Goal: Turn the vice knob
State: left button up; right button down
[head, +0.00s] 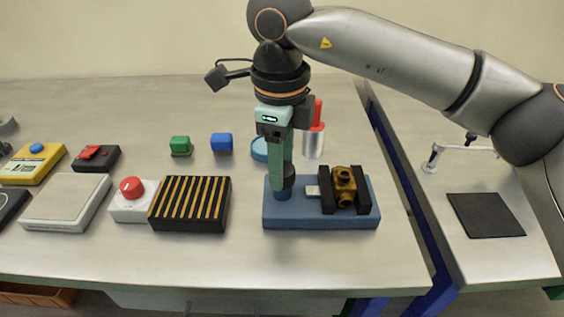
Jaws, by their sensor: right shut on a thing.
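The vice stands on a blue base (318,217) at the right part of the table. Its black jaws (327,190) are on either side of a brass fitting (345,187). My right gripper (285,183) points straight down at the left end of the vice. It is shut on the dark vice knob (289,184), which is mostly hidden by the fingers. My left gripper is not in view.
A black and yellow striped block (190,204) and a white box with a red button (132,199) stand to the left. A red and silver cylinder (314,140) and a light blue round thing (259,149) stand close behind my gripper. Free table lies in front.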

jog(key=m, duration=0.4)
jog(key=shift+m, duration=0.3)
jog(key=shift+m+b, duration=0.4)
jog(key=shift+m, duration=1.6)
jog(key=shift+c, duration=1.6)
grip_release()
notch_tip(320, 180, up, 12)
jog(key=p, duration=0.2)
jog(key=shift+a+r, duration=0.2)
jog(key=shift+r, duration=0.05)
